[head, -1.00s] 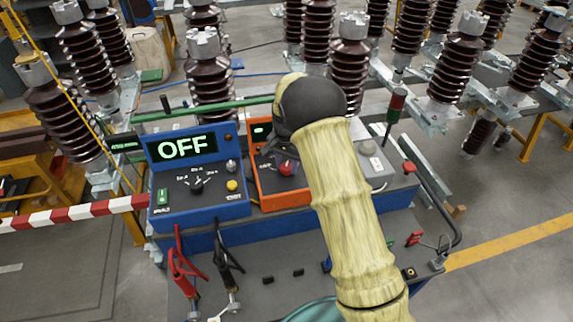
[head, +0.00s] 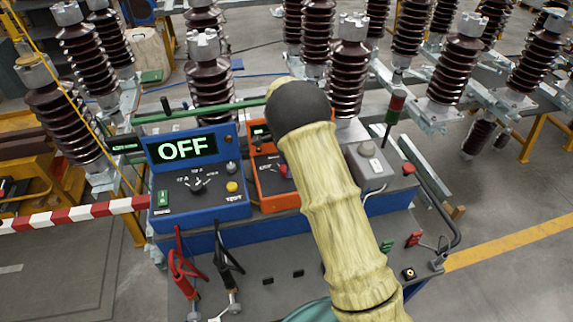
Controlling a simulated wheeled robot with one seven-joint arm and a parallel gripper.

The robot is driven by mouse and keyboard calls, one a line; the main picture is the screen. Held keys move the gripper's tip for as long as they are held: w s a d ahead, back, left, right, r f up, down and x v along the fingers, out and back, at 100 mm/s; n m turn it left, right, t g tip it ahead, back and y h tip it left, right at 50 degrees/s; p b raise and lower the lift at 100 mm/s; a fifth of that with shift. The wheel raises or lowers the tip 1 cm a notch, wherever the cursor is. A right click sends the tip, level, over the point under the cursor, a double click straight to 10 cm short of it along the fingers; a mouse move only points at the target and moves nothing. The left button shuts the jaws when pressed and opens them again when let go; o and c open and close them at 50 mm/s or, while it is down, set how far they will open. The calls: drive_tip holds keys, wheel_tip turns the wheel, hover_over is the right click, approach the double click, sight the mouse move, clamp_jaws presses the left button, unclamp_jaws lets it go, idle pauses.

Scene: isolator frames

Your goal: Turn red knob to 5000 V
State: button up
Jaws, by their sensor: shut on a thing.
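The red knob (head: 283,171) is on the front of an orange instrument box (head: 268,188) in the middle of the head view. Only its left part shows, at the left edge of my arm. My sleeved arm, with a dark rounded joint at its top, covers the right side of the box. My gripper does not show; it seems to be hidden behind the arm. I cannot see whether it touches the knob. The small dark display (head: 259,133) on the box is mostly covered, and no voltage reading can be made out.
A blue instrument (head: 175,208) reading OFF stands to the left. A grey box (head: 372,170) and a red mushroom button (head: 408,168) are to the right. Red and black clamps (head: 181,272) hang in front. Tall brown insulators (head: 349,75) stand close behind.

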drive_tip(key=shift+w+r, duration=0.1)
idle(0.3)
drive_tip(key=o, duration=1)
wheel_tip(320, 180, up, 17)
drive_tip(key=b, duration=0.3)
drive_tip(key=shift+r+b, duration=0.15)
drive_tip(key=shift+b, duration=0.2)
drive_tip(key=shift+d, duration=0.1)
